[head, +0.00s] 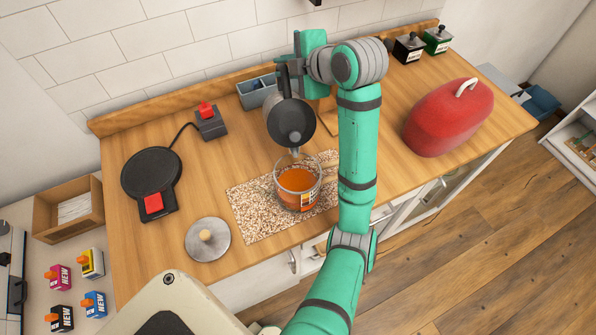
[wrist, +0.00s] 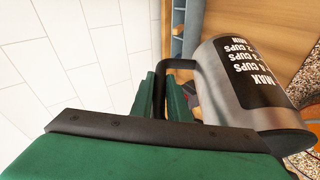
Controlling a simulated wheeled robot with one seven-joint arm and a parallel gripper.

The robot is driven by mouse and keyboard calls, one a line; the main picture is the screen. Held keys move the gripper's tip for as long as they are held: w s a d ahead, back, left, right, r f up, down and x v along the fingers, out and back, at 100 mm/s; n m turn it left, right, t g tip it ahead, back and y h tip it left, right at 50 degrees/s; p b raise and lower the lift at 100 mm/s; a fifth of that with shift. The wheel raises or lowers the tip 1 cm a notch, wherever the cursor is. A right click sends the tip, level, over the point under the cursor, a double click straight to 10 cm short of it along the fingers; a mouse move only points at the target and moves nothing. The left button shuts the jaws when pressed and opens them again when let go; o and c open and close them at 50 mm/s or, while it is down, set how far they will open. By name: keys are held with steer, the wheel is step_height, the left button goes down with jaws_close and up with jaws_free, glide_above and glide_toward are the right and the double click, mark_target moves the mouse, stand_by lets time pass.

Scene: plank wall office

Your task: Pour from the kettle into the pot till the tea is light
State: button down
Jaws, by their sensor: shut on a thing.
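The grey metal kettle (head: 290,121) hangs tilted above the pot in the head view, its spout end low over the pot's mouth. The glass pot (head: 298,188) stands on a speckled mat (head: 251,208) and holds orange tea. Whether a stream is falling is too small to tell. My gripper (head: 290,75) is shut on the kettle's black handle. In the wrist view the green fingers (wrist: 170,100) close around that handle, and the kettle (wrist: 215,75) shows printed cup marks on its side.
A black hot plate (head: 151,172) with a red switch is at left, near a grey box (head: 211,122) with a red button. A blue-grey bin (head: 257,91) stands by the wall. A red bread box (head: 448,117) and two canisters (head: 409,48) are at right.

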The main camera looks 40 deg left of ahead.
steer(key=shift+s+r, duration=0.1)
steer(key=shift+r, duration=0.1)
steer(key=shift+s+a, duration=0.15)
steer(key=shift+d+r, duration=0.2)
steer(key=shift+d, duration=0.2)
stand_by(0.3)
steer(key=shift+r, duration=0.2)
stand_by(0.6)
steer(key=shift+s, duration=0.2)
stand_by(0.4)
steer(key=shift+w+d+r+y+p, duration=0.1)
steer(key=shift+w+d+y+p, duration=0.15)
steer(key=shift+p, duration=0.2)
